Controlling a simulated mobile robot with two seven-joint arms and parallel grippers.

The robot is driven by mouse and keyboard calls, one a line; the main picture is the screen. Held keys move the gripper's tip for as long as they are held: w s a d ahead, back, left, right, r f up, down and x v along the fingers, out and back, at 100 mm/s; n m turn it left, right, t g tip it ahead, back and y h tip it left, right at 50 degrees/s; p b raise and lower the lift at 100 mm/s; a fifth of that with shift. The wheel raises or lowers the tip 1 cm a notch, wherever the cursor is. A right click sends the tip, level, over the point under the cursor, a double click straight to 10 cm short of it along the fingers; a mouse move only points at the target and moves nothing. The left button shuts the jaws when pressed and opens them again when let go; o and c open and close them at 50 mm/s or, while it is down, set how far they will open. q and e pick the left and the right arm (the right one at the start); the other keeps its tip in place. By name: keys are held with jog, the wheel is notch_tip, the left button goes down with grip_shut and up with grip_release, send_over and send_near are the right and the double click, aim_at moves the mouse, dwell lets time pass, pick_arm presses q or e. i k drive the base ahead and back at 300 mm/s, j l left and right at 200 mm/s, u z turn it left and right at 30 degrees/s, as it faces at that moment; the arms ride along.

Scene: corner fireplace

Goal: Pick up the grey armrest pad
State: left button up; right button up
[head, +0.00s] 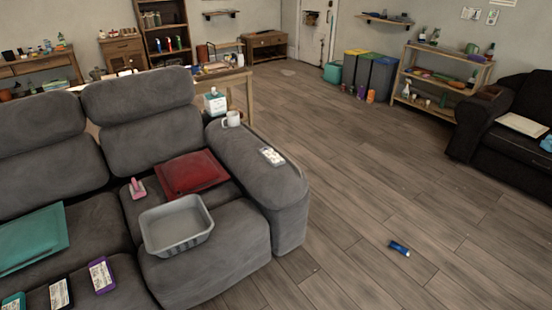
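The grey sofa's right armrest (248,163) is in the middle of the head view, with a rounded, padded top. I cannot tell a separate grey pad apart from the armrest's own upholstery. A small pale grey-white flat item (272,156) with darker marks lies on the armrest's top. A white mug (232,119) stands upright farther back on the same armrest. Neither of my grippers is in view.
A blue item (399,248) lies on the otherwise clear floor at right. A black armchair (503,140) stands far right.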

aim_at(271, 156)
jog(key=i+l+u, duration=0.4)
jog(key=i, duration=0.3)
jog(key=i+l+u, duration=0.4)
jog(key=i, duration=0.25)
